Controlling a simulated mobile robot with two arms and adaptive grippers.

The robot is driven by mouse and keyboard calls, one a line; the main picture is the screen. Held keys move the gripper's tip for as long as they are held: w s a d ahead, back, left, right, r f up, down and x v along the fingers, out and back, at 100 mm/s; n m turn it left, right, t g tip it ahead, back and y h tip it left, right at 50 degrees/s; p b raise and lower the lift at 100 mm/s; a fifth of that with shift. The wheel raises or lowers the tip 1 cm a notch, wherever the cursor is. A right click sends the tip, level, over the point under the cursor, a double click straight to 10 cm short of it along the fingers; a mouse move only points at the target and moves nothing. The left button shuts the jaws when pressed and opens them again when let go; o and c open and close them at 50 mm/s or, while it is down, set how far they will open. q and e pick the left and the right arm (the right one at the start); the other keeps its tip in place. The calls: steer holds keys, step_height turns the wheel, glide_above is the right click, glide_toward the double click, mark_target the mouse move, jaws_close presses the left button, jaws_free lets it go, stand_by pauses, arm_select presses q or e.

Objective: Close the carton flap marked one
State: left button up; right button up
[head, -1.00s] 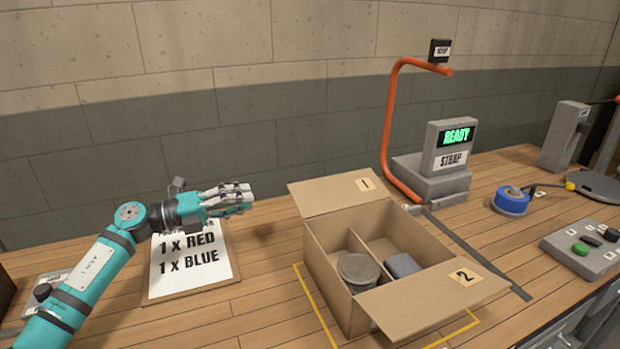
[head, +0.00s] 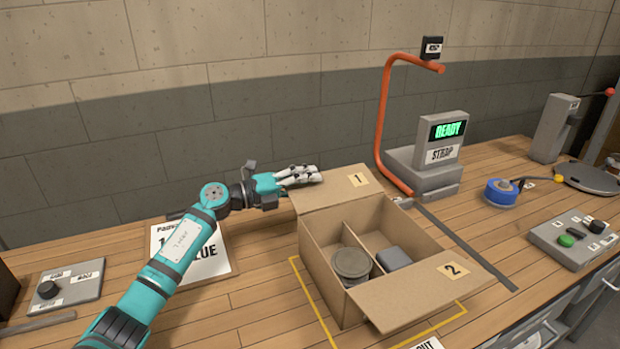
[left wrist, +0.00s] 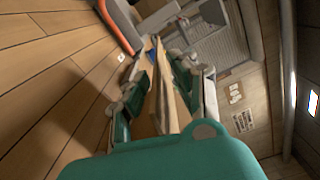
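The open cardboard carton (head: 318,270) stands on the bench. Its flap marked 1 (head: 330,194) is folded outward at the back, and its flap marked 2 (head: 415,292) is folded outward at the front. My left gripper (head: 313,174) is at the back left edge of flap 1. In the left wrist view the fingers (left wrist: 160,80) are spread, with a cardboard edge (left wrist: 163,98) between them; I cannot tell if either finger touches it. A round grey tin (head: 351,264) and a grey block (head: 394,258) sit in separate compartments. My right gripper is out of view.
A strap machine (head: 432,172) with a "READY" screen and an orange arch (head: 381,125) stands behind right of the carton. A blue tape roll (head: 500,193) and a button box (head: 573,241) are farther right. A printed order sheet (head: 208,258) lies left under my arm.

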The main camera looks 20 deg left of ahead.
arm_select(q)
steer(key=shift+w+d, duration=0.25)
jaws_close()
stand_by(0.3)
